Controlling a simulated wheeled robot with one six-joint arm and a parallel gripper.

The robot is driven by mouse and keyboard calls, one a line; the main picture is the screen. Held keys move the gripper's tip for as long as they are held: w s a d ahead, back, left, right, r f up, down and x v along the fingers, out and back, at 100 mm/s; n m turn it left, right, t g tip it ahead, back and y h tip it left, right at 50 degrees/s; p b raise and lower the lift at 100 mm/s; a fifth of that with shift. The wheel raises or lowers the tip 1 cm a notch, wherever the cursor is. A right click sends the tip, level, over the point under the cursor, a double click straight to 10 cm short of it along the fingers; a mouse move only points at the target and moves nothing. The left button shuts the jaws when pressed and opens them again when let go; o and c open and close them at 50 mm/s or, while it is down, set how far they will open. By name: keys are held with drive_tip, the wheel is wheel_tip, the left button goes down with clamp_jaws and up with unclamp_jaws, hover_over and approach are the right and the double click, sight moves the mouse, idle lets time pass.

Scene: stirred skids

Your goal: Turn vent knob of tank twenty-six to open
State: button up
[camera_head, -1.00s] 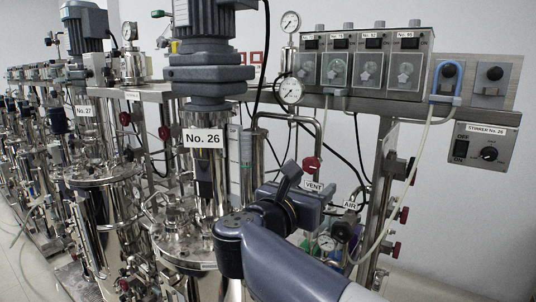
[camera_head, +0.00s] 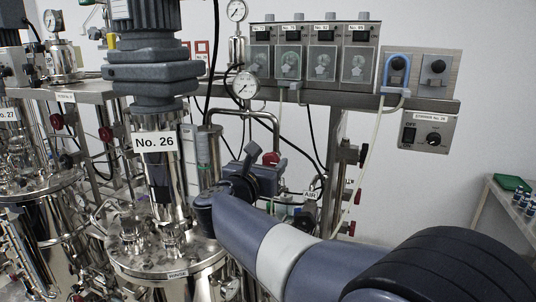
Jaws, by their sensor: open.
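Tank No. 26 (camera_head: 160,190) is a shiny steel vessel at left centre with a white number label (camera_head: 155,141). A red knob (camera_head: 270,158) sits on the pipework right of it; its lower part is hidden behind my gripper. No VENT label shows; that spot is covered by my gripper. My gripper (camera_head: 250,158) is open, just left of and below the red knob in the picture, with a dark finger pointing up. Nothing shows held in it. I cannot tell the gap in depth between finger and knob.
A pipe with gauge (camera_head: 246,85) rises above the knob. The AIR label (camera_head: 310,194) and dark tubes are right of it. A steel post with red knobs (camera_head: 351,228) and a stirrer control box (camera_head: 428,133) stand right. A bench (camera_head: 497,205) is far right.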

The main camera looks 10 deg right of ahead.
drive_tip(key=shift+x, duration=0.8)
drive_tip(key=shift+c, duration=0.4)
drive_tip(key=c, duration=0.9)
